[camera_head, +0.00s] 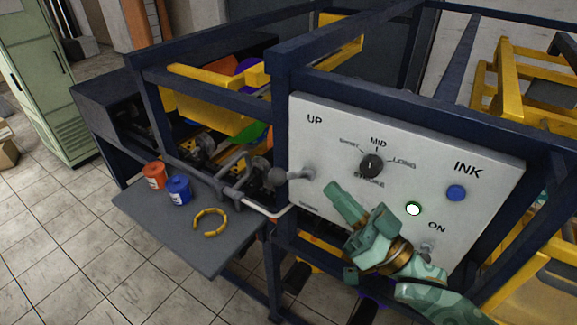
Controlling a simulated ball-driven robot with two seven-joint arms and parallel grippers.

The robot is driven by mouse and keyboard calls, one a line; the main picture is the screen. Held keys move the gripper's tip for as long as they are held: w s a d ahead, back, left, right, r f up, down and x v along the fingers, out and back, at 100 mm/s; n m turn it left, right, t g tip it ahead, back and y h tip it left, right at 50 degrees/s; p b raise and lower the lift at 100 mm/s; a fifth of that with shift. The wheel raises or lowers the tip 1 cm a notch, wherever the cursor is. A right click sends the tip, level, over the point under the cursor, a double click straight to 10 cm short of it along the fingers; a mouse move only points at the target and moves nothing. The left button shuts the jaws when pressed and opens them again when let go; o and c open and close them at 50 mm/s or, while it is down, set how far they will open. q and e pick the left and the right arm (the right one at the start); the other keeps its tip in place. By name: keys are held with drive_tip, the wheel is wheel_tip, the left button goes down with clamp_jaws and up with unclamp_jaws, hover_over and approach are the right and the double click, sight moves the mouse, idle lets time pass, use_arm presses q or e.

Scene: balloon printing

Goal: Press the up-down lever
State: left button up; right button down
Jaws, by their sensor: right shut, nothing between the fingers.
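The control panel (335,121) is a pale plate with the word UP at its upper left. Below that word, the up-down lever (277,176) sticks out to the left, with a grey ball knob at its end. My right gripper (334,190) is green and shut, with nothing in it. Its tips are in front of the panel, to the right of the lever and slightly lower, apart from the knob. My left gripper is out of view.
A black stroke dial (371,164), a blue ink button (456,193) and a lit white-green button (413,209) are on the panel. Dark blue frame bars surround the panel.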

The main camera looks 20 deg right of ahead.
wheel_tip(320, 180, up, 5)
drive_tip(key=p, duration=0.4)
hover_over(292, 173)
drive_tip(key=s, duration=0.4)
drive_tip(key=f, duration=0.1)
drive_tip(key=a+f, duration=0.1)
drive_tip(key=f, duration=0.2)
drive_tip(key=shift+s+a+f+b, duration=0.15)
drive_tip(key=shift+a+f+b, duration=0.1)
drive_tip(key=shift+b, duration=0.15)
